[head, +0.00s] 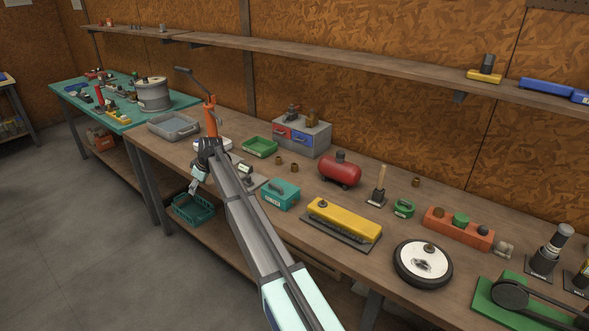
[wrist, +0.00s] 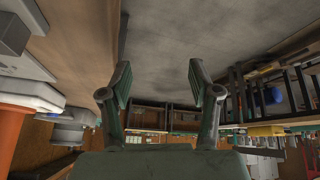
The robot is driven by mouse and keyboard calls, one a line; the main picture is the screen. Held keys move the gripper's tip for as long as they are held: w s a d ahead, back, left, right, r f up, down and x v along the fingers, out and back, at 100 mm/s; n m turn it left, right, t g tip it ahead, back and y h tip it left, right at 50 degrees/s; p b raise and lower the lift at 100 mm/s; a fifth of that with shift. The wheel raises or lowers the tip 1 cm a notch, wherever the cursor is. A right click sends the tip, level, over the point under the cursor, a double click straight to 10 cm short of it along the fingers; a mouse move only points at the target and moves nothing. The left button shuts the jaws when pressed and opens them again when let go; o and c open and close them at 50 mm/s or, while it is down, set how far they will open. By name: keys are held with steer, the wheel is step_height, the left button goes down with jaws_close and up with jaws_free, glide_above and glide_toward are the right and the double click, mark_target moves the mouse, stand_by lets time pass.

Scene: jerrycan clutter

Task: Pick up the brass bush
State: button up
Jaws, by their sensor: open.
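Small brown, brass-coloured pieces stand on the wooden bench in the head view: one piece (head: 279,160) with a second piece (head: 294,167) close beside it, and a third piece (head: 416,181) farther right near the wall. They are too small to tell which is the brass bush. My gripper (head: 194,184) is over the bench's front edge, left of and apart from these pieces. In the wrist view my gripper (wrist: 159,84) is open, with nothing between its fingers. No brass piece can be made out in the wrist view.
An orange upright tool (head: 211,117) stands close behind my gripper. A green tray (head: 260,147), a drawer box (head: 302,138), a teal box (head: 282,194) and a red tank (head: 340,171) surround the paired pieces. A wall shelf (head: 340,66) runs above the bench.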

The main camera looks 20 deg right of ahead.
steer(key=shift+n+h, duration=0.3)
steer(key=shift+n, duration=0.2)
steer(key=w+d+r, duration=0.2)
steer(key=d+r, duration=0.1)
steer(key=w+d+r, duration=0.1)
steer(key=r, duration=0.1)
steer(key=shift+w+d, duration=0.15)
steer(key=shift+d, duration=0.25)
steer(key=d+r+n+g+h+p, duration=0.15)
steer(key=d+r, duration=0.25)
steer(key=d, duration=0.8)
step_height(320, 180, up, 6)
steer(key=r+n+g+h+p, duration=0.1)
steer(key=n+g+h+p, duration=0.1)
steer(key=n+g, duration=0.15)
glide_above(295, 164)
steer(key=shift+n+t+y, duration=0.25)
steer(key=shift+n+t, duration=0.05)
step_height(295, 164, down, 11)
steer(key=shift+a+r+p, duration=0.15)
steer(key=shift+r+p, duration=0.05)
steer(key=shift+p, duration=1.05)
steer(key=shift+f+p, duration=1.15)
steer(key=shift+f, duration=1.95)
jaws_close()
